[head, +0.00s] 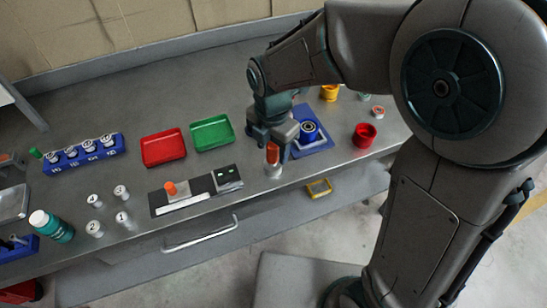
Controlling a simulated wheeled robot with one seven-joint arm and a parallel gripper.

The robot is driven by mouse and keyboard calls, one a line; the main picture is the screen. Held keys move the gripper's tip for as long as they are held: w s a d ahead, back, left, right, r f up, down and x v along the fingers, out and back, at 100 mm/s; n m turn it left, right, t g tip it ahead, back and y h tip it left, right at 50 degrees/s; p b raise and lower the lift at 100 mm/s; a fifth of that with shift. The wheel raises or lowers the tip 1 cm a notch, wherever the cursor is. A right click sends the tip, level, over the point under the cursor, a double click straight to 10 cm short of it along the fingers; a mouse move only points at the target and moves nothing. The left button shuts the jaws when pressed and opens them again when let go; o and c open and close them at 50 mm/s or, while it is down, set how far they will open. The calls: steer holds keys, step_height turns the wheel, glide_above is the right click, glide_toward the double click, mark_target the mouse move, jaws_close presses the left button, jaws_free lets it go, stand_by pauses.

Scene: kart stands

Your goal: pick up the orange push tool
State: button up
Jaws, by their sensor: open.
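The orange push tool (272,155) seems to be the upright orange handle near the table's front edge, right of the middle. Its lower end meets a short silver cylinder (273,171); I cannot tell whether that is a holder or part of the tool. My gripper (277,150) points down right at the orange handle, with its fingers around or just beside it. The gripper is open. The fingers and palm hide the handle's top, and contact cannot be made out.
A black-and-white panel with an orange knob (169,188) lies to the left. Red (163,163) and green (228,146) trays stand behind. A red cup (364,135) stands further right.

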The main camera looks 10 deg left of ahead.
mark_target(272, 166)
steer(key=shift+f, duration=1.2)
steer(key=c, duration=1.1)
steer(key=shift+o, duration=0.2)
